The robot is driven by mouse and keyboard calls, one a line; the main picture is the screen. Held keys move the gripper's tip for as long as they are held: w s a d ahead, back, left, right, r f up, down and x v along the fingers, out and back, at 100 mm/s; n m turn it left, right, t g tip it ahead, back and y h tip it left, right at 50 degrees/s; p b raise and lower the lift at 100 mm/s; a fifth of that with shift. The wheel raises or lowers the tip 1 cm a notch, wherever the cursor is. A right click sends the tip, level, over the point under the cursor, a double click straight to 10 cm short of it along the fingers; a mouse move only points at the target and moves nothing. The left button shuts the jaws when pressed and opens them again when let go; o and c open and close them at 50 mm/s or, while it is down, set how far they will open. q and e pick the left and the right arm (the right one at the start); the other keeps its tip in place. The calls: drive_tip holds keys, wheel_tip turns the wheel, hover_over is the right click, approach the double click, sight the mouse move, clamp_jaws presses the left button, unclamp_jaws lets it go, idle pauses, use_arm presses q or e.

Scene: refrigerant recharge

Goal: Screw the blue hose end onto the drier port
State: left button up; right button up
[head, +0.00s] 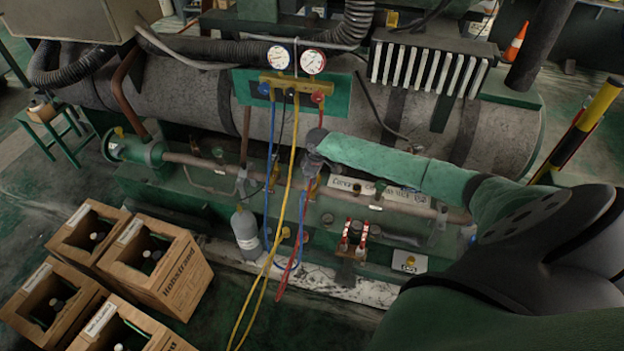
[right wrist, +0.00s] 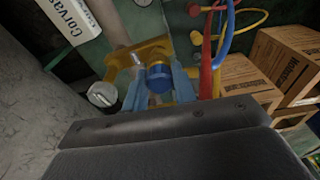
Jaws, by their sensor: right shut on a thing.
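My right gripper (head: 313,160) reaches in from the right, low over the pipework in front of the big grey tank. In the right wrist view its two fingers (right wrist: 160,92) are shut around a blue, round hose end (right wrist: 160,78) with a brass-coloured part behind it. A yellow bracket-like piece (right wrist: 122,60) is close beyond the fingers. The drier port cannot be told apart clearly, nor whether the hose end touches it. The blue hose (head: 267,180) hangs from the gauge manifold (head: 297,86) and loops low; it also shows in the right wrist view (right wrist: 231,22). My left gripper is not in view.
A yellow hose (head: 285,195) and a red hose (head: 290,262) hang close beside the gripper. A grey bottle (head: 246,232) stands to the left. Wooden crates (head: 178,285) fill the lower left. A red clamp-like fitting (head: 354,232) stands to the right.

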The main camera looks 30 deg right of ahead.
drive_tip(key=shift+p, duration=0.45)
drive_tip(key=shift+f, duration=1)
idle(1.2)
drive_tip(key=shift+r+m+p, duration=0.15)
drive_tip(key=shift+m+p, duration=0.65)
drive_tip(key=shift+p, duration=0.15)
drive_tip(key=shift+m+p, duration=0.9)
drive_tip(key=shift+p, duration=0.15)
drive_tip(key=shift+f, duration=0.2)
